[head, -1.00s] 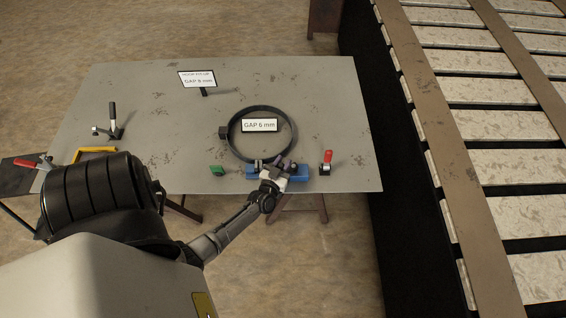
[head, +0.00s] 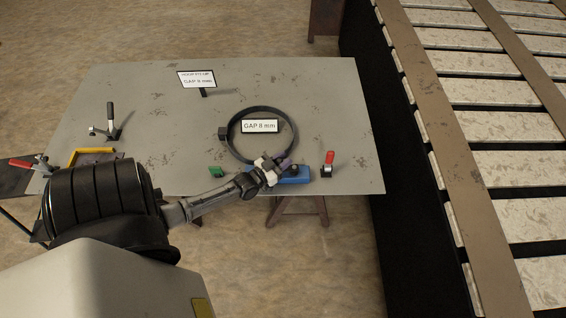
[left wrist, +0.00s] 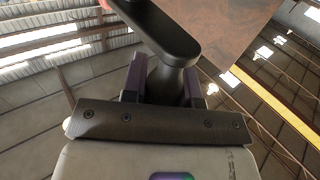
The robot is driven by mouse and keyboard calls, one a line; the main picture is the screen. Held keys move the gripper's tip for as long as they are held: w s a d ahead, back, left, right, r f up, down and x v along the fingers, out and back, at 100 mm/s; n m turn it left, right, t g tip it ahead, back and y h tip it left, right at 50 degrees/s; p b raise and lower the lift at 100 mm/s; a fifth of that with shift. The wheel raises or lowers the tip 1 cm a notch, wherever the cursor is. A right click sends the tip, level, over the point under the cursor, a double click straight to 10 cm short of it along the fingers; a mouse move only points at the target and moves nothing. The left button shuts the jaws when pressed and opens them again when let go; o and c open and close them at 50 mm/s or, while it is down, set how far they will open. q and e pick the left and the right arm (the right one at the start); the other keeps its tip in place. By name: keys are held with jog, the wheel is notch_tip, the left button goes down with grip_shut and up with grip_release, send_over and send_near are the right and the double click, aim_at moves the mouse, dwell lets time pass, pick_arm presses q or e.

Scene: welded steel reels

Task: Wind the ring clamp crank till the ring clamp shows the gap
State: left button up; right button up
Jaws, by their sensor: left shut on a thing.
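The dark hoop (head: 233,144) lies on the grey table, with a small display (head: 259,126) inside it; its digit is small and looks like 8 mm. The ring clamp has a blue base (head: 296,179) at the hoop's near side. My left gripper (head: 274,164) is at the clamp, over the left part of the base. In the left wrist view its fingers (left wrist: 163,82) are shut on the dark grip of the crank (left wrist: 165,30), whose arm extends above them. The gripper partly hides the crank in the head view. My right gripper is not in view.
A sign (head: 197,79) at the back gives a gap figure too small to read surely. A red-handled toggle clamp (head: 328,165) stands right of the base and a green piece (head: 215,171) left of it. A black-handled clamp (head: 112,122) and yellow frame (head: 77,151) are at left.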

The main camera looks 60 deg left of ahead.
pick_arm(q)
jog(key=shift+w+a+m+h, duration=0.15)
jog(key=shift+m+h, duration=0.25)
jog(key=shift+h, duration=0.2)
jog(key=o, duration=0.9)
jog(key=shift+s+d+b, duration=0.3)
jog(key=shift+s, duration=2)
jog(key=shift+s+d+b, duration=0.3)
jog(key=shift+s+d, duration=0.05)
jog(key=shift+s, duration=1.95)
jog(key=shift+s+d+b, duration=0.3)
jog(key=shift+s, duration=2)
